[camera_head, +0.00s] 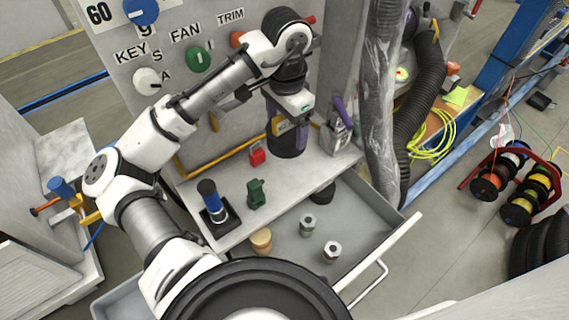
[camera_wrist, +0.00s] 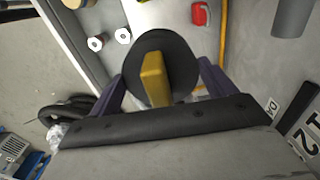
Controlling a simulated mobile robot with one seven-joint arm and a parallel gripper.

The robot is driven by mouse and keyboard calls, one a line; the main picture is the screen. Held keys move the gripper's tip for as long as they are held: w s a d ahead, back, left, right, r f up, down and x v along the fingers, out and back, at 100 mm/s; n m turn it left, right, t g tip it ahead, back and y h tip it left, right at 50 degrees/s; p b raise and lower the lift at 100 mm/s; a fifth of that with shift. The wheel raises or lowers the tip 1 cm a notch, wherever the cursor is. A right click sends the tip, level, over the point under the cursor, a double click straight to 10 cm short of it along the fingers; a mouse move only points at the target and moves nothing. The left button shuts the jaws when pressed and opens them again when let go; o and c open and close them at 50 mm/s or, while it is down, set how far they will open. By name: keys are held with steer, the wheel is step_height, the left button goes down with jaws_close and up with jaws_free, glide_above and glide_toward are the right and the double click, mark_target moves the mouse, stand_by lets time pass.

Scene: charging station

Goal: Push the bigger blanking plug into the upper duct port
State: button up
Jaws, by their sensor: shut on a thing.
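My gripper (camera_wrist: 160,84) has its purple fingers on either side of a yellow tab in the wrist view. The tab belongs to a round black plug (camera_wrist: 178,52), which my gripper holds with its disc facing away from the wrist. In the head view my gripper (camera_head: 290,126) points down above the grey shelf, in front of the panel, and its arm hides part of the panel. A dark round object (camera_head: 322,194) lies at the back of the open drawer; I cannot tell whether it is another plug. I cannot make out the upper duct port in either view.
The open drawer (camera_head: 364,212) holds two metal nuts (camera_head: 308,222) and a tan round piece (camera_head: 261,240). A black corrugated hose (camera_head: 420,95) hangs at right.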

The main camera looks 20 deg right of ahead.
step_height(320, 180, down, 15)
steer(key=shift+f+p, duration=0.15)
steer(key=shift+p, duration=0.45)
steer(key=shift+f, duration=0.2)
steer(key=o, duration=0.9)
